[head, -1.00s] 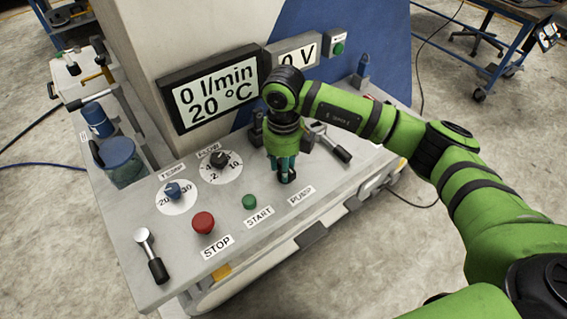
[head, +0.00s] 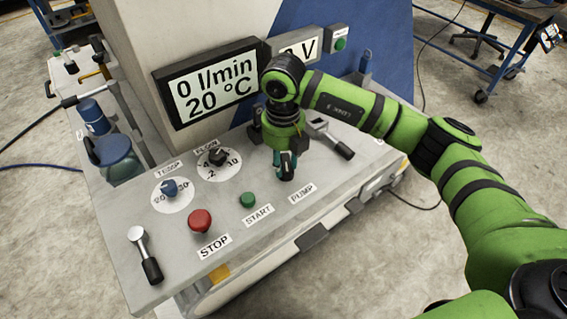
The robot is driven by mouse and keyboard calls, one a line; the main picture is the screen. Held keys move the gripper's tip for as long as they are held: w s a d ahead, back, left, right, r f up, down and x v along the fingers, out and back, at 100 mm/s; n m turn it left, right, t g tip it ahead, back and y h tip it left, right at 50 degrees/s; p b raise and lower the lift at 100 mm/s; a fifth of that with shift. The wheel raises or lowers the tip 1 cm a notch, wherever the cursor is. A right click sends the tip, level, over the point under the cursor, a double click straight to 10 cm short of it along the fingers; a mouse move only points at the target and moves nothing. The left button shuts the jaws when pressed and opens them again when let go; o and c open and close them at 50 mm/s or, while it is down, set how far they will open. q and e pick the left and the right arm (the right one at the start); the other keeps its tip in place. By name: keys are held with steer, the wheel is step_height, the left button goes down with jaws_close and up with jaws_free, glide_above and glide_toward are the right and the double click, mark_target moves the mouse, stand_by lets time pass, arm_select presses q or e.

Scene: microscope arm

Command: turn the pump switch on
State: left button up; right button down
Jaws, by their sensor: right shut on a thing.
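The pump switch is mostly hidden under my right gripper (head: 285,172), just behind the PUMP label (head: 302,194) on the grey control panel (head: 225,262). My right gripper points down and is shut on the switch, of which only a dark part shows between and below the fingers. Which way the switch stands cannot be told. The display (head: 210,85) reads 0 l/min and 20 °C. My left gripper is not in view.
Left of the gripper are a green START button (head: 248,200), a red STOP button (head: 200,220), a blue TEMP knob (head: 170,187) and a black FLOW knob (head: 217,157). Black-handled levers stand at front left (head: 150,262) and right (head: 335,142). A second display (head: 300,48) is partly hidden.

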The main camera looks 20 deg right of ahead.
mark_target(284, 161)
steer(key=m+b, duration=0.2)
steer(key=m, duration=0.4)
steer(key=shift+w, duration=0.15)
steer(key=m, duration=0.5)
steer(key=shift+d+m+b, duration=0.2)
steer(key=shift+m+b, duration=0.1)
steer(key=shift+b, duration=0.05)
steer(key=c, duration=0.9)
jaws_free()
steer(key=shift+w+r, duration=0.1)
steer(key=shift+r, duration=0.05)
step_height(284, 161, up, 12)
steer(key=shift+f, duration=0.15)
steer(key=shift+f, duration=0.1)
